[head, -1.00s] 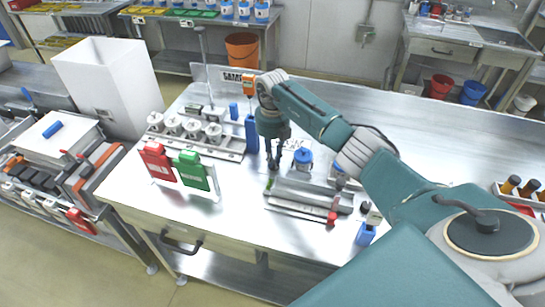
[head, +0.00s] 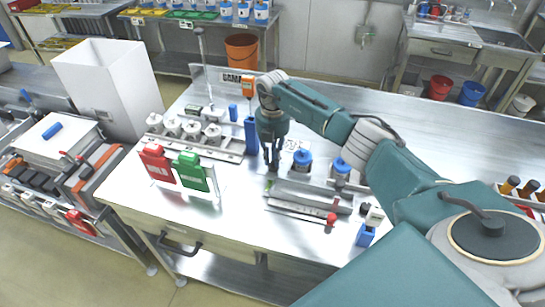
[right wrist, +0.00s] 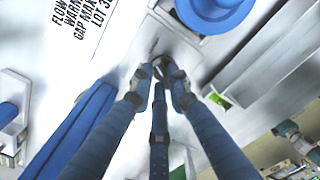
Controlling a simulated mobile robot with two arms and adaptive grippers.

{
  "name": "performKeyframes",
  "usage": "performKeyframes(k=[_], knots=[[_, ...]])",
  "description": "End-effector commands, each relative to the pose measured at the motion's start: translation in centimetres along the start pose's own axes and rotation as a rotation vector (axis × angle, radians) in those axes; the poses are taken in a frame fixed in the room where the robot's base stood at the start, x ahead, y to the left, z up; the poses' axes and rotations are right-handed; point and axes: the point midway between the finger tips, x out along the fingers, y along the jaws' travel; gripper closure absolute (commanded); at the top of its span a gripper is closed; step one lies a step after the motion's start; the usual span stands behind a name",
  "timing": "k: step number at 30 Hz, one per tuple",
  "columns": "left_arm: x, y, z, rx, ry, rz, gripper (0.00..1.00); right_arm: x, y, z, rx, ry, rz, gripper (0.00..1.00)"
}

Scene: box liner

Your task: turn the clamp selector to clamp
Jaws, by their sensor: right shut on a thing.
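My right gripper (head: 271,166) points down at the left end of the metal fixture (head: 300,190). In the right wrist view its fingers (right wrist: 161,72) are shut around a small grey piece, which I take to be the clamp selector; the fingers hide most of it. I cannot read any clamp marking on it. A lever with a red knob (head: 331,219) is at the front right of the fixture. My left gripper is not in view.
Blue-capped containers (head: 303,161) stand just behind the fixture, close to the right gripper. A tall blue block (head: 251,136) stands to its left. Red (head: 157,163) and green (head: 192,172) card holders stand at front left. The bench behind right is clear.

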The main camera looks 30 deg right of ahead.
Motion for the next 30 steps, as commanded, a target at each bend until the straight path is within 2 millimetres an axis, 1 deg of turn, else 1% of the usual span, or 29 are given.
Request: performKeyframes(k=[6, 12, 28, 29, 30], knots=[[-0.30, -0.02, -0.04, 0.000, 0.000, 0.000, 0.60, -0.13, 0.08, 0.02, 0.121, 0.001, 0.002, 1.00], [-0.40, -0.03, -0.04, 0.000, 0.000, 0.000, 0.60, -0.11, 0.08, 0.08, 0.184, 0.001, 0.002, 1.00], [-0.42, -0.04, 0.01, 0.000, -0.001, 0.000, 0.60, -0.09, 0.02, 0.18, 0.209, 0.001, 0.002, 1.00], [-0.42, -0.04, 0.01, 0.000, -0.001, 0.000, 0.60, -0.09, 0.02, 0.18, 0.209, 0.000, 0.002, 0.78], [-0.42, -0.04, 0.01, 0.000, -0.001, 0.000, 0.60, -0.08, 0.02, 0.19, 0.209, 0.000, 0.002, 0.70]])
